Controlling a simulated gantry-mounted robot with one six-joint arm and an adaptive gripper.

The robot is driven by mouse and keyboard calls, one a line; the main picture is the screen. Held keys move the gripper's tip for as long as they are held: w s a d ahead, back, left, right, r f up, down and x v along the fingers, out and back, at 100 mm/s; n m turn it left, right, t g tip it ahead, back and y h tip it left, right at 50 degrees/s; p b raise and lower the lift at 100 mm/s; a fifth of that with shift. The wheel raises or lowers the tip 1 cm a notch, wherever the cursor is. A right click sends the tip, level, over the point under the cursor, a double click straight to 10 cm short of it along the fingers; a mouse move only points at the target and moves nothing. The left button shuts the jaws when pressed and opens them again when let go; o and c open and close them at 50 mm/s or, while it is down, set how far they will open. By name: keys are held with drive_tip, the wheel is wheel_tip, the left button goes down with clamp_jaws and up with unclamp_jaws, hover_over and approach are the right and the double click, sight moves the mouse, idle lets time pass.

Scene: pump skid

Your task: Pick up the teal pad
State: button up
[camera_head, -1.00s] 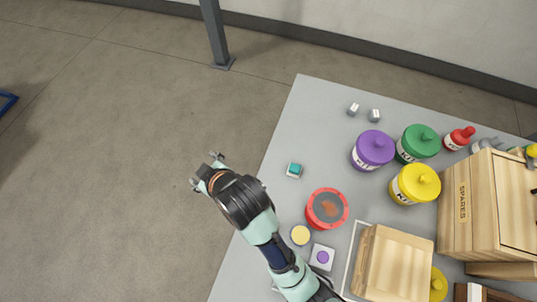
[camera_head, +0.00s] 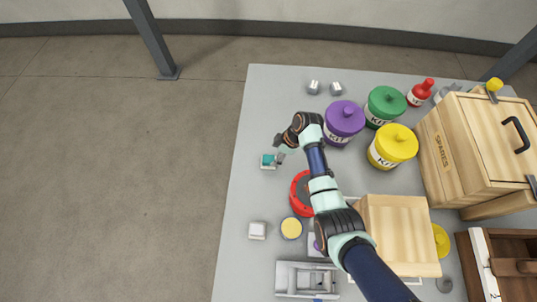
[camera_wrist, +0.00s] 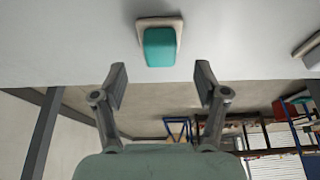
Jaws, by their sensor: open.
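The teal pad (camera_head: 267,159) sits on a small pale base near the left edge of the grey table. In the wrist view the teal pad (camera_wrist: 159,47) and its base show top centre, beyond my fingertips. My gripper (camera_head: 279,149) is beside the pad in the head view, close to its upper right. In the wrist view my gripper (camera_wrist: 160,85) is open, with nothing between its two fingers. The pad lies roughly in line with the gap between the fingers; I cannot tell whether they touch it.
A red round container (camera_head: 301,196) is partly hidden under my arm. Purple (camera_head: 343,120), green (camera_head: 386,103) and yellow (camera_head: 393,147) kit pots stand to the right. Two small grey blocks (camera_head: 325,88) lie at the back.

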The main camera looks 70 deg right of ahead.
sight(269, 159)
drive_tip(key=b+x, duration=0.4)
drive_tip(key=x, duration=0.2)
drive_tip(key=shift+w, duration=0.1)
drive_tip(key=shift+r, duration=0.2)
drive_tip(key=c, duration=1.2)
drive_tip(key=shift+c, duration=0.2)
drive_tip(key=shift+r, duration=0.15)
wheel_tip(269, 159, up, 20)
drive_tip(key=p, duration=1)
